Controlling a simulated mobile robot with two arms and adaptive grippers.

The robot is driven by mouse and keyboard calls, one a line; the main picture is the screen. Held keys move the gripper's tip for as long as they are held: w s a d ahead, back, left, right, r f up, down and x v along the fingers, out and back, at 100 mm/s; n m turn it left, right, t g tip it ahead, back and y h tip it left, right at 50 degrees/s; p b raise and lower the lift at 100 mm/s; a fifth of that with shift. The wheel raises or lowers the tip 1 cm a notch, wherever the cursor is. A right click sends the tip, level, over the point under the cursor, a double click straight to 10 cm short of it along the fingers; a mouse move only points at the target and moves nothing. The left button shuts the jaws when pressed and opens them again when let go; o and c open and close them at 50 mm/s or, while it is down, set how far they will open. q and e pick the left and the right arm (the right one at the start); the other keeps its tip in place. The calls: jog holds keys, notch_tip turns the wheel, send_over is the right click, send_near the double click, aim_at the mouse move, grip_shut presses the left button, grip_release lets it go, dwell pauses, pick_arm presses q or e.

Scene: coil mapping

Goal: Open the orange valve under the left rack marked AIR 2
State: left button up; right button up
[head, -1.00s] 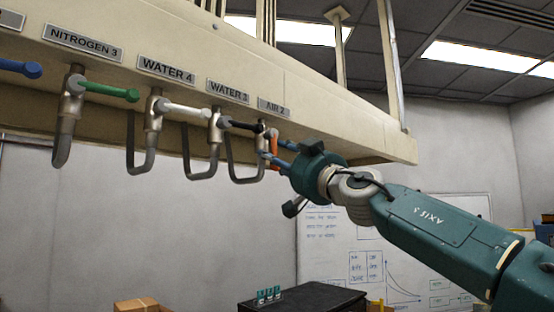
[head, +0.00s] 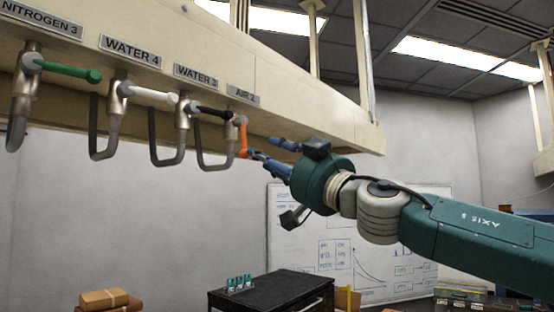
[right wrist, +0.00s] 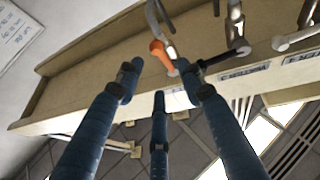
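The orange valve handle (head: 243,138) hangs down at the right end of the valve row, under the AIR 2 label (head: 243,94). It also shows in the right wrist view (right wrist: 160,52), ahead of the fingertips. My right gripper (head: 262,148) is open, its blue fingers spread and nothing between them. It is just right of the handle, with the lower fingertip close to the handle's lower end; contact cannot be told. The right wrist view shows the three spread fingers (right wrist: 160,74). My left gripper is not in view.
Black (head: 213,112), white (head: 150,95) and green (head: 68,70) valve handles line the beige rack (head: 300,105) to the left, with bent grey pipes below. A dark cabinet (head: 275,295) and a whiteboard (head: 340,245) stand behind. The space below the rack is free.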

jog(key=v, duration=0.2)
jog(key=shift+s+d, duration=0.2)
jog(key=shift+s, duration=0.05)
jog(key=shift+a, duration=0.1)
